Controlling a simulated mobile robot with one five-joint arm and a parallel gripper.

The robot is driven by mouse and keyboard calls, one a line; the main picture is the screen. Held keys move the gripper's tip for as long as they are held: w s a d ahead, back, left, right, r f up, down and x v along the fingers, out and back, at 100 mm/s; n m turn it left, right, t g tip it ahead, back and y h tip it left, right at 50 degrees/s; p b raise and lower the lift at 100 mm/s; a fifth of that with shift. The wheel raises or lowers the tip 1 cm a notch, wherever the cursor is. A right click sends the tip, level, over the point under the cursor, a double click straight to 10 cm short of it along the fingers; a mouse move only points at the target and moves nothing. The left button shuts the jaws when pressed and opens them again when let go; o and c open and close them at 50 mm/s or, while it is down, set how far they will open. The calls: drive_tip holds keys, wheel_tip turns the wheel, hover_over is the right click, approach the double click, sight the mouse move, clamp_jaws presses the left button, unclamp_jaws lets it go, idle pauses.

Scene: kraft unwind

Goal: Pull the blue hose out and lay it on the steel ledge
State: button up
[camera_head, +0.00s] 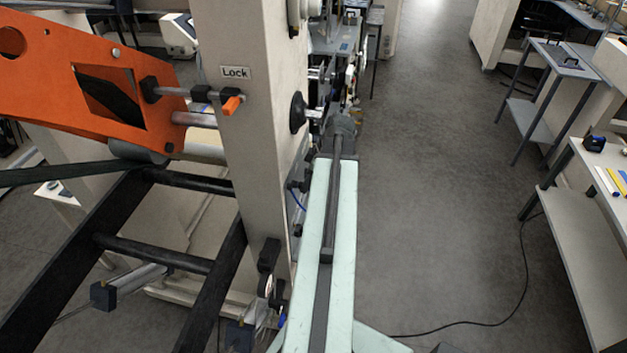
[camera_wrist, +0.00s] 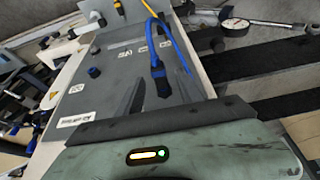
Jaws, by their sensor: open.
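The blue hose (camera_wrist: 176,45) curves down over a grey labelled panel (camera_wrist: 105,75) in the wrist view. Its lower end lies close to a dark blue fitting (camera_wrist: 162,82); I cannot tell whether they are joined. A short piece of blue line (camera_head: 297,198) shows beside the machine column in the head view; I cannot tell if it is the same hose. My gripper (camera_wrist: 162,78) is open, its two dark wedge-shaped fingers on either side of the fitting in the picture. Nothing is visibly gripped. I cannot single out the steel ledge with certainty.
A yellow hose (camera_wrist: 149,35) runs beside the blue one. In the head view, the beige column (camera_head: 258,130) and orange plate (camera_head: 60,60) stand left of my arm. The floor (camera_head: 430,170) is mostly clear.

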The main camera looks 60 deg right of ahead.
drive_tip(key=shift+w+f, duration=0.15)
drive_tip(key=shift+f, duration=0.2)
clamp_jaws()
idle(1.3)
drive_tip(key=shift+s, duration=0.2)
idle(0.4)
drive_tip(key=shift+s+d, duration=0.25)
drive_tip(key=shift+s, duration=0.55)
drive_tip(key=shift+s+d, duration=0.25)
drive_tip(key=shift+s, duration=0.55)
drive_tip(key=shift+s+d, duration=0.25)
drive_tip(key=shift+s, duration=0.55)
